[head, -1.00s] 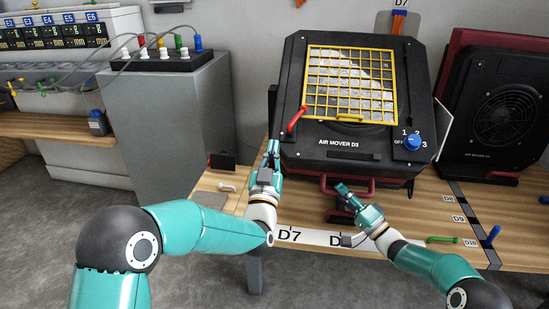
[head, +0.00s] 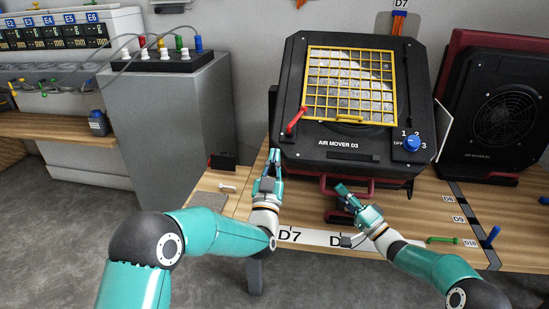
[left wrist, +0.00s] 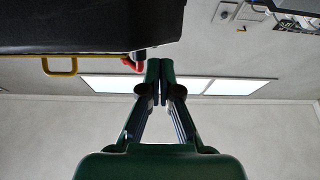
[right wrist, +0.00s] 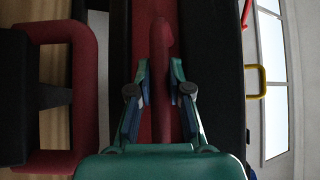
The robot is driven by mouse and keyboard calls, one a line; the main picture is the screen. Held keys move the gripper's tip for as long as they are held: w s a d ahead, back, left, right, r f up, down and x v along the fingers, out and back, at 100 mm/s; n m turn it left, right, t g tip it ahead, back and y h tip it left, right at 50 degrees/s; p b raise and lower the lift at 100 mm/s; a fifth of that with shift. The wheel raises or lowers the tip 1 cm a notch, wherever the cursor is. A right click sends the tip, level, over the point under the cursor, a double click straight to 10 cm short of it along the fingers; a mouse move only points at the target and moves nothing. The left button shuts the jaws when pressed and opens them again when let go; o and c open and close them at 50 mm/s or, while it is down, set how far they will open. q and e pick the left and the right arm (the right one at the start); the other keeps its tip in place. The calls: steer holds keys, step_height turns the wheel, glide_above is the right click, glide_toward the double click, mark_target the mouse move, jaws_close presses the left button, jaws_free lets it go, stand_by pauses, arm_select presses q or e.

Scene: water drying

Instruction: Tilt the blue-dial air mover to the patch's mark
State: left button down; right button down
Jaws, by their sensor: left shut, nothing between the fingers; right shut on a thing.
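The air mover (head: 350,160) labelled D3 has a black body, a yellow grille and a blue dial (head: 412,143); it leans back on the bench. A red lever (head: 296,121) sits at its left side. My right gripper (head: 341,188) is shut on the dark red handle bar (head: 328,188) at the lower front; the bar (right wrist: 160,45) also shows between the fingers in the right wrist view. My left gripper (head: 272,155) is shut and empty beside the lower left corner; its fingertips (left wrist: 160,70) meet in the left wrist view. I cannot tell which mark is the patch's.
A second black air mover (head: 495,110) stands at the right. The bench's front strip (head: 310,237) reads D7, with another label partly hidden by my right arm. A grey cabinet (head: 180,130) stands at the left. A green-handled piece (head: 442,240) lies at the right front.

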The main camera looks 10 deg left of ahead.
steer(key=c, duration=1.1)
jaws_free()
steer(key=shift+s+a, duration=0.1)
arm_select(q)
step_height(320, 180, down, 2)
steer(key=shift+w+f, duration=0.1)
arm_select(e)
steer(key=shift+r, duration=0.2)
